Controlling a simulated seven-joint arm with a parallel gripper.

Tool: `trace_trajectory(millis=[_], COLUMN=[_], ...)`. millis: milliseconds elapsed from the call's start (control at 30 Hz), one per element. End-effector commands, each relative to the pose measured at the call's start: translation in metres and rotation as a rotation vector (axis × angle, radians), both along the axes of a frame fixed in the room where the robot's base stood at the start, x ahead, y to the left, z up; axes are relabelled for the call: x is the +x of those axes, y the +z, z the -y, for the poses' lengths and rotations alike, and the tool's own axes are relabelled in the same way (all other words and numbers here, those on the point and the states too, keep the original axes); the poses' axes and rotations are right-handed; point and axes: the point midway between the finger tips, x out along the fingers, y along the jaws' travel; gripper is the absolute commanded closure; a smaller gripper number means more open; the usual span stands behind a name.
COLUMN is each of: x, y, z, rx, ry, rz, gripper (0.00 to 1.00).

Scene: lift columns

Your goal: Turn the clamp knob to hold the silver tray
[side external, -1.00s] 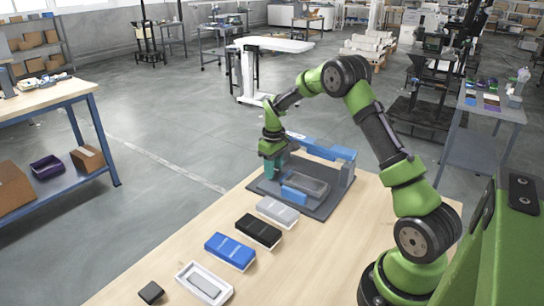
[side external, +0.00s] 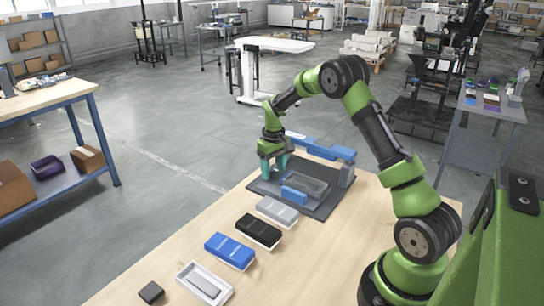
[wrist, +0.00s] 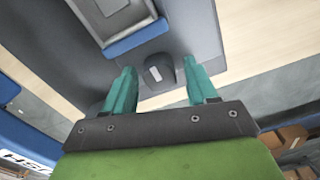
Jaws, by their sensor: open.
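The silver tray (side external: 312,185) lies flat in the dark grey fixture, with a blue jaw (side external: 293,195) along its near side. The tray (wrist: 103,12) and blue jaw (wrist: 137,38) also show at the top of the wrist view. A dark round knob (wrist: 157,74) with a pale mark sits on the grey plate beside the blue jaw. My gripper (wrist: 160,68) is open, its teal fingers on either side of the knob with gaps visible. In the side view my gripper (side external: 274,172) points down at the fixture's left end, hiding the knob.
The fixture's base plate (side external: 325,207) has a raised blue bar (side external: 325,149) behind the tray. A grey box (side external: 277,210), a black box (side external: 258,231), a blue box (side external: 230,250) and a white open box (side external: 204,284) line the table. A small dark block (side external: 151,292) lies nearby.

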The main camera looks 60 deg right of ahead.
Motion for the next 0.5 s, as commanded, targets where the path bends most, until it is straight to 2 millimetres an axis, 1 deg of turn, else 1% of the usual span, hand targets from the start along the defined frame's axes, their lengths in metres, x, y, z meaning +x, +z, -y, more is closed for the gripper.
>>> trace_trajectory(millis=[500], x=[0.001], y=[0.044], z=[0.000], rx=[-0.002], ry=[0.001], rz=[0.003], gripper=[0.43])
